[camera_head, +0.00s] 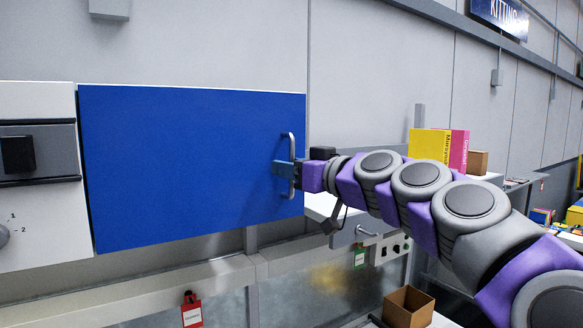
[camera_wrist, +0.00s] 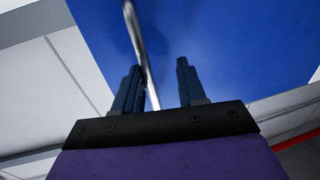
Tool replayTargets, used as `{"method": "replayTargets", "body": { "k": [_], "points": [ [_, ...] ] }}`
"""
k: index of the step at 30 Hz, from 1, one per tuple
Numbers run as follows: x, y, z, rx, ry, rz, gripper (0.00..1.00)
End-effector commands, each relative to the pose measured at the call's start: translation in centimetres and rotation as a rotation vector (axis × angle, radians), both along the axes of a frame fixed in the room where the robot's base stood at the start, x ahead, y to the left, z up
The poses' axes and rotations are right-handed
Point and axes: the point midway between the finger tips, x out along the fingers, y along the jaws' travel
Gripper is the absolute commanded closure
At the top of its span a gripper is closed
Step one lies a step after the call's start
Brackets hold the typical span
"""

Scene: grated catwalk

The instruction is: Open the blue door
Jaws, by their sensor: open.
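The blue door (camera_head: 185,160) is a flat panel that looks shut, with a white panel on its left. A metal bar handle (camera_head: 291,148) stands upright near its right edge. My gripper (camera_head: 284,169) is at the handle, reaching in from the right. In the wrist view my gripper (camera_wrist: 160,85) is open, and the handle (camera_wrist: 138,40) passes between its two fingers, close to the left one. The blue door (camera_wrist: 215,45) fills the background behind the fingers. I cannot tell whether the left finger touches the handle.
The white panel (camera_head: 40,225) carries a black knob and a dial. A yellow box (camera_head: 428,145) and a pink one stand on a ledge behind my arm. A cardboard box (camera_head: 408,307) sits low at the right. A red tag (camera_head: 192,312) hangs below the door.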

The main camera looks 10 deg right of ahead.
Motion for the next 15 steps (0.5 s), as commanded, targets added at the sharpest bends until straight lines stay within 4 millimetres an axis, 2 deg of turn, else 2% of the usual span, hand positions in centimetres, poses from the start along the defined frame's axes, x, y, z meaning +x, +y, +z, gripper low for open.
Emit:
{"method": "replayTargets", "body": {
  "k": [2, 12, 15],
  "points": [
    [0.01, -0.35, -0.06, 0.002, 0.001, 0.001, 0.62],
    [0.07, -0.06, -0.01, 0.0, 0.0, -0.002, 0.94],
    [0.07, -0.05, -0.01, 0.0, 0.0, -0.002, 1.0]
  ]
}}
